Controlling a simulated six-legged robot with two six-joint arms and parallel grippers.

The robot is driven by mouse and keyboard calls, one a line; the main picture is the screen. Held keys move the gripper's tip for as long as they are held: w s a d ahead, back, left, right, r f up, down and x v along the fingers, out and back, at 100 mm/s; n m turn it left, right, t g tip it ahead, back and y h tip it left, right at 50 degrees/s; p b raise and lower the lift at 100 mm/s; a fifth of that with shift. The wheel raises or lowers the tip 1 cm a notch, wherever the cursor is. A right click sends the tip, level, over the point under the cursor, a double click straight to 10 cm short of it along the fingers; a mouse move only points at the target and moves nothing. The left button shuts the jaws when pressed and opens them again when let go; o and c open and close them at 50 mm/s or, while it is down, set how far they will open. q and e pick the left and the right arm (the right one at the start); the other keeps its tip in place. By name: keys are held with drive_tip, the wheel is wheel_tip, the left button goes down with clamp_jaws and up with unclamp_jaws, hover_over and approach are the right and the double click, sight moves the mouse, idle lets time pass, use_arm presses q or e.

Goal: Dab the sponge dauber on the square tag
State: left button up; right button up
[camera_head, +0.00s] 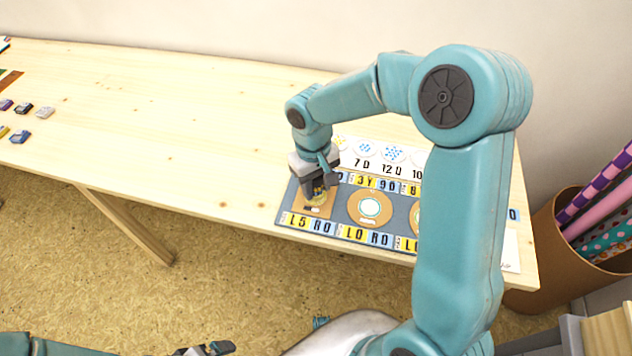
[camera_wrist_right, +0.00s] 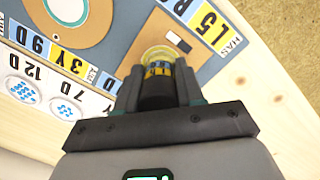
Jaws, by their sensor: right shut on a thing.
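My right gripper (camera_head: 318,192) is shut on the sponge dauber (camera_head: 320,198) and reaches down over the brown square tag (camera_head: 325,212) at the left end of the mat. In the right wrist view the dauber (camera_wrist_right: 158,78) sits between both fingers, dark with a blue and yellow band and a pale yellow end. That end overlaps the square tag (camera_wrist_right: 158,28); I cannot tell if it touches. My left gripper (camera_head: 208,349) is low at the bottom edge, partly cut off, away from the table, its jaws unclear.
The grey mat (camera_head: 344,195) has lettered strips and a round brown tag (camera_head: 370,208) beside the square one. A white card with dotted circles (camera_head: 365,150) lies behind. Small ink pads (camera_head: 24,108) lie far left. A bin of wrapping rolls (camera_head: 560,250) stands right. The table's middle is clear.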

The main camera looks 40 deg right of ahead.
drive_tip(key=shift+f+b, duration=0.55)
drive_tip(key=shift+f, duration=0.1)
idle(0.9)
drive_tip(key=shift+r, duration=0.15)
idle(0.3)
drive_tip(key=shift+r+p, duration=0.45)
drive_tip(key=shift+r, duration=0.05)
wheel_tip(320, 180, up, 4)
drive_tip(key=p, duration=0.3)
drive_tip(key=shift+r, duration=0.25)
